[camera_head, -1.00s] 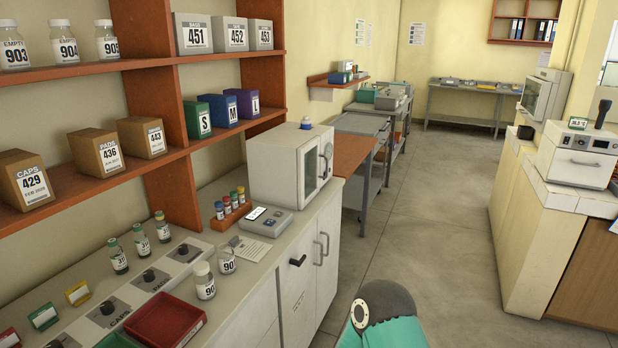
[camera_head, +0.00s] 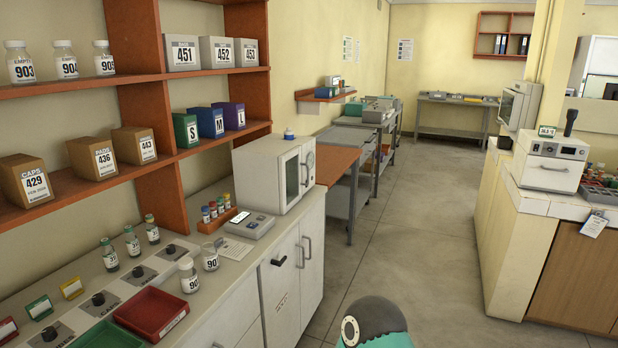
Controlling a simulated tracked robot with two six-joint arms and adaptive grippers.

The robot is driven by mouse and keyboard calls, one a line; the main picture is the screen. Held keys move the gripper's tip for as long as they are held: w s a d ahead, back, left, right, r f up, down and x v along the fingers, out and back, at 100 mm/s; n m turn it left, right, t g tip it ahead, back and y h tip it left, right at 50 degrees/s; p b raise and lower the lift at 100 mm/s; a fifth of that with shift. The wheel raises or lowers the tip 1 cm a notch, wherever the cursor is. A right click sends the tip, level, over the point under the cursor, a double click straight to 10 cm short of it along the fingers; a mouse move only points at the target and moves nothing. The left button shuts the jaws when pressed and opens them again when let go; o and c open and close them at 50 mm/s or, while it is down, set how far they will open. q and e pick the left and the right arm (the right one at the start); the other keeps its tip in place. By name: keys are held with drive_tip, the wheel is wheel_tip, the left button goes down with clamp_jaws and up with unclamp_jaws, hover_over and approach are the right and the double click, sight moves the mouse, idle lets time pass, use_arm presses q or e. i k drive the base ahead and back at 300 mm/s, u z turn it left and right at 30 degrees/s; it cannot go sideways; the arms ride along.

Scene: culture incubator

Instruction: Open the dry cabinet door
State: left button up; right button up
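A white box-shaped cabinet (camera_head: 266,178) stands on the left counter, with a windowed front door (camera_head: 293,178) facing right. The door looks shut. A second white unit with a dark window (camera_head: 515,108) sits further back on the right. No readable label shows which of the two is the dry cabinet. Neither of my grippers is in view. Only a rounded teal and grey part of my own body shows at the bottom edge.
The left counter (camera_head: 233,272) holds bottles, vials, a red tray (camera_head: 151,313) and a small grey device (camera_head: 249,224). Handled cupboard doors (camera_head: 283,283) are below. A right counter (camera_head: 494,225) carries a white instrument (camera_head: 550,162). The floor aisle (camera_head: 407,215) between is clear.

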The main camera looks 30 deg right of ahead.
sight(285, 207)
drive_tip(key=z, duration=0.7)
drive_tip(key=k, duration=0.15)
drive_tip(key=z, duration=1.1)
drive_tip(key=i, duration=3.25)
drive_tip(key=u, duration=1.7)
